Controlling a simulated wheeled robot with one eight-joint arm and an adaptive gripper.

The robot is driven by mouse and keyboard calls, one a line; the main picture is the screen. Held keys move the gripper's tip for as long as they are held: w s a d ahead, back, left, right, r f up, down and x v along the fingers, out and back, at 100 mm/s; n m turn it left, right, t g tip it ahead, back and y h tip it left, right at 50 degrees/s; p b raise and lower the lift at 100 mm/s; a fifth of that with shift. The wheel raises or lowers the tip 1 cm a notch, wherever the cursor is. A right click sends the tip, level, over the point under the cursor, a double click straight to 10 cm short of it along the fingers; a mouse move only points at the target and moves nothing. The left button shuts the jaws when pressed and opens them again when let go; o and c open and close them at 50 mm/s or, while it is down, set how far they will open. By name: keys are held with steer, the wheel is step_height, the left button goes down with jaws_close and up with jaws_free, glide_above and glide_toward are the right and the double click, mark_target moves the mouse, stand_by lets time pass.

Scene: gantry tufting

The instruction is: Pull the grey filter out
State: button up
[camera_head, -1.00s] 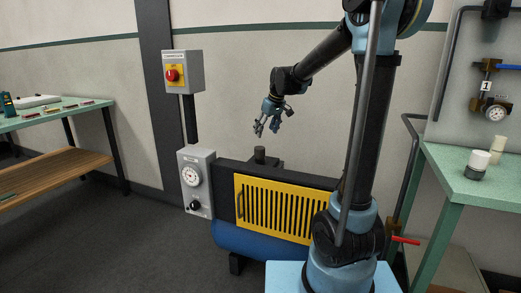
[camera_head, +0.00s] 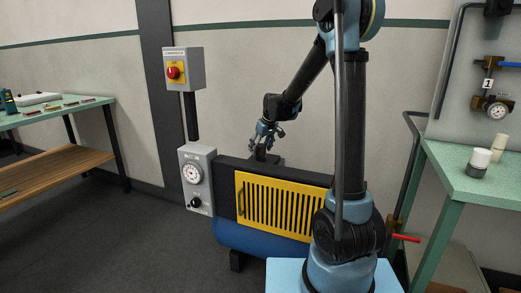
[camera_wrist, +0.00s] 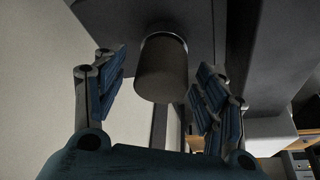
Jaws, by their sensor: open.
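The grey filter (camera_wrist: 160,75) is a short dark grey cylinder. It is seated in a dark block on top of the machine with the yellow grille (camera_head: 278,206). In the head view my gripper (camera_head: 264,140) is right at the filter and partly covers it. In the wrist view the filter is between my two open fingers, with a visible gap on each side. Neither finger appears to touch it.
A gauge box (camera_head: 196,178) and a red-button box (camera_head: 183,70) stand left of the machine. A green table (camera_head: 480,190) at the right bears a white-topped cylinder (camera_head: 478,160) and a beige one. A workbench (camera_head: 60,115) is at far left.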

steer(key=shift+c, duration=0.5)
steer(key=c, duration=1.1)
steer(key=shift+n+g+y, duration=0.3)
steer(key=shift+n+g, duration=0.3)
steer(key=shift+n, duration=1)
steer(key=shift+n+g+y, duration=0.4)
steer(key=shift+n+g, duration=0.1)
steer(key=shift+n, duration=1.1)
steer(key=shift+n, duration=0.6)
steer(key=shift+n+g, duration=0.6)
steer(key=shift+n, duration=0.4)
